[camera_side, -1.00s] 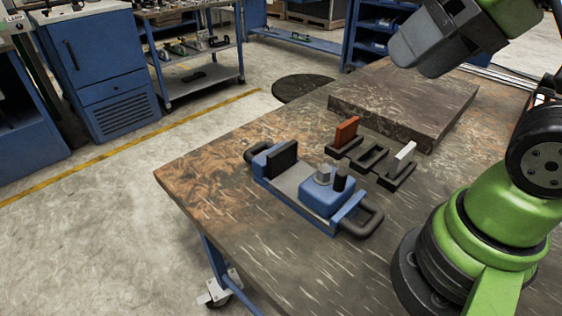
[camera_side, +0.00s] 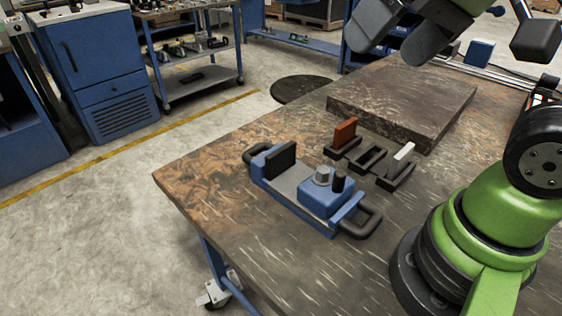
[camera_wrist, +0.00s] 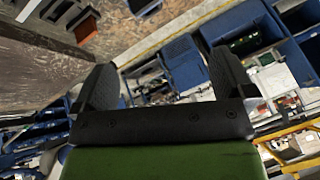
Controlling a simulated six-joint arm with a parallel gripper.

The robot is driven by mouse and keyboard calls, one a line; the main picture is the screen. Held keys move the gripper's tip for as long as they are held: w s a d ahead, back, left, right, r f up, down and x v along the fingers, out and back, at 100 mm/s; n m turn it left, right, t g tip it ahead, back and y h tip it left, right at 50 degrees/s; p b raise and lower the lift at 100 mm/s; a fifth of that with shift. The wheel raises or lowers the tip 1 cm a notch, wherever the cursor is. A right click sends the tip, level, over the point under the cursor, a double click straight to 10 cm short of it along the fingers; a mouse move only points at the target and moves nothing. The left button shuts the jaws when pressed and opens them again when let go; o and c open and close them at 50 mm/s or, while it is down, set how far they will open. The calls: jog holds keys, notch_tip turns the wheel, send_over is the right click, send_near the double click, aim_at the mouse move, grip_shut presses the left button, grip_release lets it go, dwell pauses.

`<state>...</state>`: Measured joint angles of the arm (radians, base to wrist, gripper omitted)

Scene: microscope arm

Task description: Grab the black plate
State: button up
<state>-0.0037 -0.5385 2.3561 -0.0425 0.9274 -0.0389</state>
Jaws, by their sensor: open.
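The black plate (camera_side: 281,160) stands upright at the far left end of a blue and grey fixture (camera_side: 310,189) on the bench, in the side view. My gripper (camera_side: 392,46) is at the top of the side view, high above the bench and well away from the plate. Its two dark fingers are apart with nothing between them. The wrist view also shows the gripper (camera_wrist: 160,78) open and empty. I cannot make out the black plate in the wrist view.
A rack beside the fixture holds an orange-brown plate (camera_side: 345,132) and a white plate (camera_side: 403,152), with an empty black slot (camera_side: 370,159) between them. A dark stone slab (camera_side: 400,100) lies behind. Bench space in front of the fixture is clear.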

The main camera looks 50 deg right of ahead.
jog(key=w+f+n+g, duration=0.1)
jog(key=w+f+g, duration=0.15)
jog(key=w, duration=0.55)
jog(key=n+g+h, duration=0.2)
jog(key=g, duration=0.2)
send_near(282, 150)
notch_tip(282, 150, down, 4)
jog(key=shift+d+r+n, duration=0.1)
jog(key=shift+d+n, duration=0.1)
jog(key=shift+n, duration=0.1)
notch_tip(282, 150, down, 6)
jog(key=shift+s, duration=0.15)
jog(key=shift+r, duration=0.1)
jog(key=c, duration=1.1)
jog(key=shift+c, duration=0.2)
